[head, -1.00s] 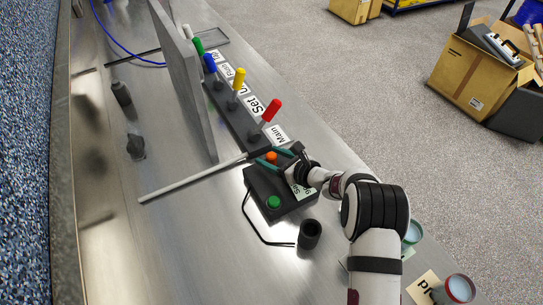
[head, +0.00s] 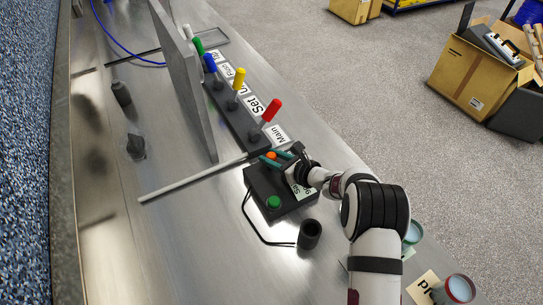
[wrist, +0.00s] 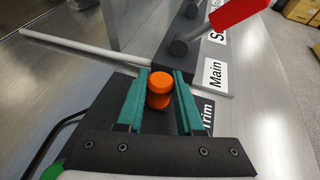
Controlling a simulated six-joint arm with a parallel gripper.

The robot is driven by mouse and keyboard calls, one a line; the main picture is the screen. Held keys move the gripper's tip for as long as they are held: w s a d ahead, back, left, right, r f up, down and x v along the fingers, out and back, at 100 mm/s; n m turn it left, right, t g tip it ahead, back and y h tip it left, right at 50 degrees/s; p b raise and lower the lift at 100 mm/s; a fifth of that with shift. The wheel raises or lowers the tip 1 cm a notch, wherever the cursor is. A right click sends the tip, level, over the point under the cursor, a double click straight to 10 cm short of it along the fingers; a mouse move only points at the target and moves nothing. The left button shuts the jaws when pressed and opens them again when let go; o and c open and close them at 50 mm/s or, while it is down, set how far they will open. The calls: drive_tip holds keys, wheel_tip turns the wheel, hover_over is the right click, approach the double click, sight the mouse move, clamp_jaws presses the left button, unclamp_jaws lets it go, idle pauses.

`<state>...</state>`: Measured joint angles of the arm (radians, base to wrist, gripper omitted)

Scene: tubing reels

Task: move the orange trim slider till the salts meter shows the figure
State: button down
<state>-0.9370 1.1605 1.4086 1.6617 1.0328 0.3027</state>
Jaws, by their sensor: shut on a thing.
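The orange trim slider knob (head: 271,155) stands at the far end of a black box (head: 262,184) on the metal bench. In the wrist view the orange knob (wrist: 159,88) sits between the two teal fingers. My gripper (head: 275,158) is shut on it. A "Trim" label (wrist: 208,115) lies beside the right finger, partly covered. The box also has a green button (head: 273,202) and a white label, partly hidden by my gripper. I cannot read a salts meter figure in either view.
A row of levers stands beyond the box; the red lever (head: 271,110), by the "Main" label (head: 280,135), is nearest. An upright grey panel (head: 185,80) and a pale rod (head: 190,180) are to the left. A black cup (head: 310,233) stands close to the box.

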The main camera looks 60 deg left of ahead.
idle(0.8)
drive_tip(key=shift+w, duration=1.15)
drive_tip(key=c, duration=0.5)
unclamp_jaws()
drive_tip(key=shift+c, duration=0.2)
drive_tip(key=v, duration=1.6)
drive_tip(key=shift+a, duration=0.1)
